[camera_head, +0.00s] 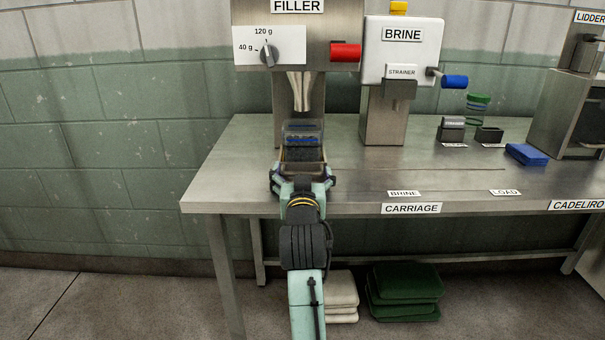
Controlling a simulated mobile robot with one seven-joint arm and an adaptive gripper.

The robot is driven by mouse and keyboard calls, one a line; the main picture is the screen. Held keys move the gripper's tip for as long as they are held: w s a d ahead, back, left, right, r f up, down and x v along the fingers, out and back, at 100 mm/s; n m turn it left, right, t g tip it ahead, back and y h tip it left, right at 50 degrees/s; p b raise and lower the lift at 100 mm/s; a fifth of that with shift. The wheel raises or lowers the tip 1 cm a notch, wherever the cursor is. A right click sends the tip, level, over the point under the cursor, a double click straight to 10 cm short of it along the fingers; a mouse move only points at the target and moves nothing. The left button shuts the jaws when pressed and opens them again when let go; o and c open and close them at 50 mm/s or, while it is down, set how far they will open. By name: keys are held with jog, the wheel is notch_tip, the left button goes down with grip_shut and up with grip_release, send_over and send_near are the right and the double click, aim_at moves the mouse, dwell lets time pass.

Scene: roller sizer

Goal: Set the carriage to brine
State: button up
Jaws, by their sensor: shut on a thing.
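My gripper (302,174) is at the left of the steel bench, below the filler's nozzle (300,87). It is shut on a dark block that looks like the carriage (302,156). A clear container with a blue band (302,133) sits at this block, under the nozzle. My fingers and arm hide the block's lower part. The brine unit (402,50) stands to the right, with a strainer label and a blue-handled lever (454,82). The BRINE label (404,193) and LOAD label (505,191) lie along the bench's front, right of my gripper.
The filler (297,30) has a dial and a red handle (345,51). Dark small holders (452,128), a green-topped item (478,98) and a blue cloth (526,154) are at the right. The bench strip (440,170) between gripper and LOAD is clear.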

aim_at(397, 183)
jog(key=c, duration=0.4)
jog(key=d, duration=2.2)
jog(key=shift+r, duration=0.2)
jog(key=o, duration=1.6)
jog(key=shift+w+a, duration=0.1)
jog(key=s, duration=1.2)
jog(key=shift+f, duration=0.25)
